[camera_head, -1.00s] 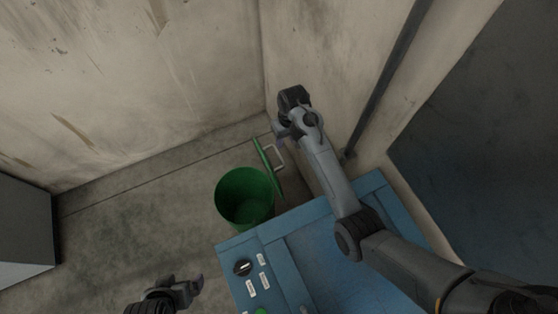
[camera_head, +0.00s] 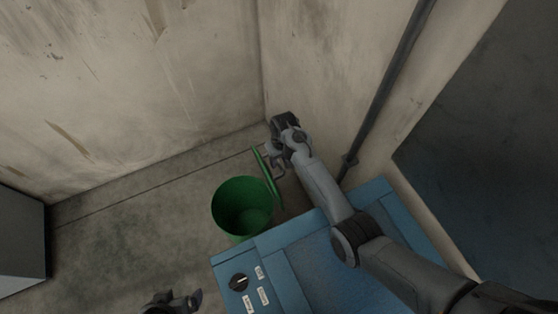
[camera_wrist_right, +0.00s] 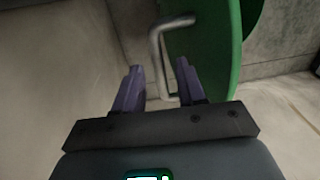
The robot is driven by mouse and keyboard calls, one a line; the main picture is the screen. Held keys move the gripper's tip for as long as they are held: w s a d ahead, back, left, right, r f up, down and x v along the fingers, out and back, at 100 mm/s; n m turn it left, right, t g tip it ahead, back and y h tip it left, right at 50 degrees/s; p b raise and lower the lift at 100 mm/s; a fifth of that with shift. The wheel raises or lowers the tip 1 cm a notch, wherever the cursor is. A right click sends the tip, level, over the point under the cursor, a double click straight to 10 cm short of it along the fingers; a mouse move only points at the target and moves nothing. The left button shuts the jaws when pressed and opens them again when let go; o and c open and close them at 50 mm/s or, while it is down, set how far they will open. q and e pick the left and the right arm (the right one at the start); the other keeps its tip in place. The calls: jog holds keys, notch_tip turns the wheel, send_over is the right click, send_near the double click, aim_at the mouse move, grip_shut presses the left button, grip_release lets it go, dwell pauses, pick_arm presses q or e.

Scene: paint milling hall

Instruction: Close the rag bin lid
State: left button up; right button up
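The green rag bin (camera_head: 243,206) stands on the floor beyond the blue cabinet, with its mouth open. Its green lid (camera_head: 267,176) stands up at the bin's right side, edge-on to the head view. The lid also shows in the right wrist view (camera_wrist_right: 203,50) with a grey bar handle (camera_wrist_right: 156,48). My right gripper (camera_wrist_right: 157,82) is open, its two fingers apart with the handle's lower part seen between or just beyond them; contact cannot be told. In the head view its fingertips are partly hidden beside the lid. My left gripper (camera_head: 190,301) is at the bottom edge, partly cut off.
A concrete wall with a dark pipe (camera_head: 385,85) rises close to my right arm. The floor left of the bin is clear.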

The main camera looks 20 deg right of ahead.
jog(key=shift+f, duration=0.35)
grip_shut()
